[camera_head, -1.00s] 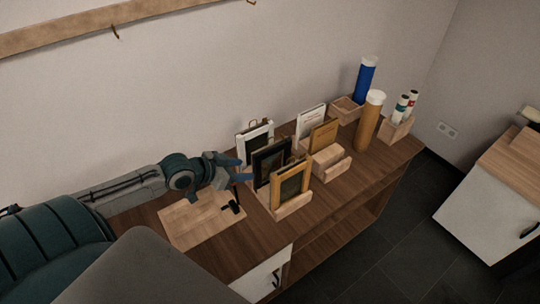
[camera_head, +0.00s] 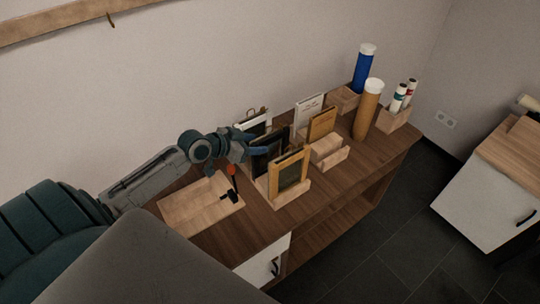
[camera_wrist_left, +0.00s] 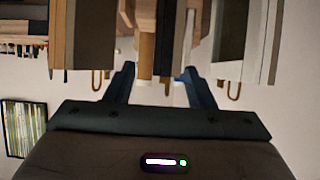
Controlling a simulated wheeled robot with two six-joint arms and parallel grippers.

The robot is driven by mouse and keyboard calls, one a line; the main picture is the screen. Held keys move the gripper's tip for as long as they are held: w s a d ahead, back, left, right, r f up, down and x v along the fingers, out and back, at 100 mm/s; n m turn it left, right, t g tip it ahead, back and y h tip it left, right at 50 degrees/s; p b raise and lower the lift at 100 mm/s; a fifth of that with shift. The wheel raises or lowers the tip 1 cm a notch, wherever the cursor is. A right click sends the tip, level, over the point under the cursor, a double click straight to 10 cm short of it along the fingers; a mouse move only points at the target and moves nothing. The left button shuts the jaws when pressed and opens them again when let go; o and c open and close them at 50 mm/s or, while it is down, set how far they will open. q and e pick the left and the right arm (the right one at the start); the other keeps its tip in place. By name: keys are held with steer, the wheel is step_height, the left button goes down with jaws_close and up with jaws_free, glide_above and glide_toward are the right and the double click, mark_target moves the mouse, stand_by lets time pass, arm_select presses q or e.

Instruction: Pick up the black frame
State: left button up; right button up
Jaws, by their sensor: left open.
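The black frame (camera_head: 266,162) stands in a wooden holder on the table, between a white frame (camera_head: 254,126) behind it and a gold frame (camera_head: 289,174) in front. My left gripper (camera_head: 258,144) is at the upper left edge of the black frame in the head view and covers part of it. In the left wrist view, the black frame appears edge-on (camera_wrist_left: 165,45), between the two open fingers (camera_wrist_left: 158,77). The fingers are empty; whether they touch the frame cannot be told. My right gripper is not in view.
A wooden board (camera_head: 190,208) with a small black and orange tool (camera_head: 231,185) lies left of the frames. Books in holders (camera_head: 321,123), a tan tube (camera_head: 368,108) and a blue tube (camera_head: 363,68) stand to the right. The wall is close behind.

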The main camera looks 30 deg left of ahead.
mark_target(262, 140)
arm_select(q)
steer(key=shift+w+d, duration=0.1)
steer(key=shift+w, duration=0.3)
steer(key=p+x, duration=0.2)
steer(key=x, duration=0.1)
steer(key=shift+w+r, duration=0.1)
steer(key=shift+w, duration=0.05)
steer(key=shift+w+d+f, duration=0.1)
steer(key=shift+w+f, duration=0.3)
steer(key=shift+w, duration=0.05)
jaws_close()
